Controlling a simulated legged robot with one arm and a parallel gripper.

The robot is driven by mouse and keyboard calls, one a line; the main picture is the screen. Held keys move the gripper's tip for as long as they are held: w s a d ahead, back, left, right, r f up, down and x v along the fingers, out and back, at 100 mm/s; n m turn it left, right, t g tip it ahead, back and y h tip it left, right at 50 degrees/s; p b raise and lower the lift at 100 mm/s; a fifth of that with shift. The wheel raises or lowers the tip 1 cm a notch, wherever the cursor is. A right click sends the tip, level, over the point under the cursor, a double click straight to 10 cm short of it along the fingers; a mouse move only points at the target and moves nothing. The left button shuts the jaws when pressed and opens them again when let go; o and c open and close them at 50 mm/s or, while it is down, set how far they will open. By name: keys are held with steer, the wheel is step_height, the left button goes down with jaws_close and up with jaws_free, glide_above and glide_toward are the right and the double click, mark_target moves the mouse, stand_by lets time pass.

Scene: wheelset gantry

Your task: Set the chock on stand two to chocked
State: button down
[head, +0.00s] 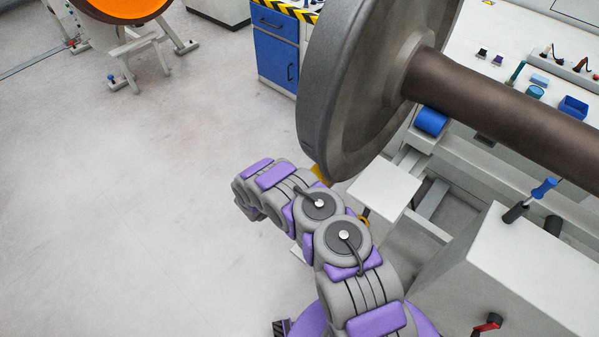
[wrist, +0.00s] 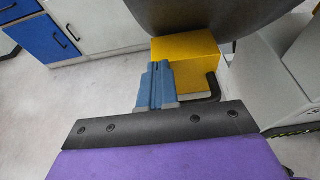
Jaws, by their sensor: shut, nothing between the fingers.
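The yellow chock (wrist: 187,46) lies just beyond my fingers in the wrist view, under the dark curved wheel rim (wrist: 225,14). A black bent handle (wrist: 213,88) sticks out at its right side. My gripper (wrist: 158,68) has its blue fingers together, at the near left side of the chock. Whether they touch it I cannot tell. In the head view a bit of yellow (head: 320,174) shows beneath the large grey wheel (head: 345,85), mostly hidden by the wheel and my arm. My fingers are hidden there. I see no stand number.
A brown axle (head: 490,95) runs right from the wheel. A grey cabinet (head: 510,265) with a blue-handled lever (head: 543,188) and a red-handled lever (head: 490,322) stands at lower right. A blue-fronted cabinet (head: 275,55) stands behind.

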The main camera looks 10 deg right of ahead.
steer(key=shift+r, duration=0.1)
stand_by(0.3)
steer(key=shift+s+a, duration=0.15)
steer(key=shift+a, duration=0.1)
steer(key=f+p+v, duration=0.1)
steer(key=p+v, duration=0.1)
steer(key=v, duration=1.1)
steer(key=shift+a+p, duration=0.2)
steer(key=shift+p, duration=0.2)
steer(key=shift+s+a+f, duration=0.1)
steer(key=shift+a+f, duration=0.05)
steer(key=shift+s, duration=0.1)
